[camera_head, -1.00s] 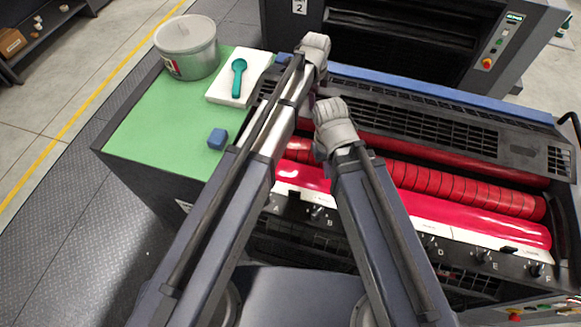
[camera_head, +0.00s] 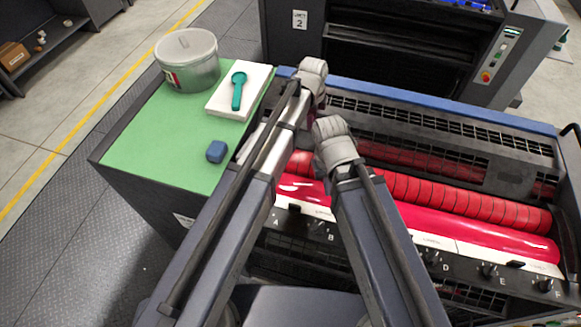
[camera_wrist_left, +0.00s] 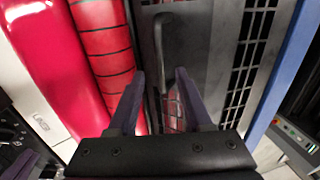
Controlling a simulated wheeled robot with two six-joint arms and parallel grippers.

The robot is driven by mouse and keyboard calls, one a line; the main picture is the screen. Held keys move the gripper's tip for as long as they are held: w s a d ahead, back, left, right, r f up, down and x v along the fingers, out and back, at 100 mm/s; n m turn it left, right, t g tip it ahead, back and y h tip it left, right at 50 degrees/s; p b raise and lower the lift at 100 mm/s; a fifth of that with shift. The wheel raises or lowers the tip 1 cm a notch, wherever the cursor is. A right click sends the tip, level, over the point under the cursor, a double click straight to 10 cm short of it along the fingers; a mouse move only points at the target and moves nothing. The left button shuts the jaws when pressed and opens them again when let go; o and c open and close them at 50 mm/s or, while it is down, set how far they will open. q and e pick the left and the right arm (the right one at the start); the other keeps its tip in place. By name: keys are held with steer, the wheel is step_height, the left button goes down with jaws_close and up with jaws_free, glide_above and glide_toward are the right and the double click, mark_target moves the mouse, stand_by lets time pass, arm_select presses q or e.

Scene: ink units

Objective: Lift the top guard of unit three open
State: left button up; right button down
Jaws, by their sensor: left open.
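The top guard (camera_head: 515,175) of the near press unit is a dark panel with mesh openings, lying over the back of the red rollers; red shows through its mesh. In the left wrist view the guard (camera_wrist_left: 205,50) carries a dark bar handle (camera_wrist_left: 160,45). My left gripper (camera_head: 308,108) is over the guard's left part, its fingers mostly hidden in the head view. In the left wrist view my left gripper (camera_wrist_left: 157,75) is open, fingers apart near the handle's lower end. My right gripper (camera_head: 318,165) is just below it; its fingers are hidden behind the wrist.
Red rollers (camera_head: 470,210) lie bare in front of the guard, and a blue bar (camera_head: 430,96) runs behind it. Unit 2 stands behind.

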arm_select(q)
steer(key=s+a+n+g, duration=0.1)
steer(key=s+a+n, duration=0.1)
steer(key=s+n, duration=0.5)
steer(key=s+a+n+g+y+b, duration=0.1)
steer(key=s+a+n, duration=0.2)
steer(key=s, duration=1.1)
steer(key=shift+f+n, duration=0.35)
steer(key=shift+n, duration=1.55)
arm_select(e)
steer(key=shift+f, duration=0.2)
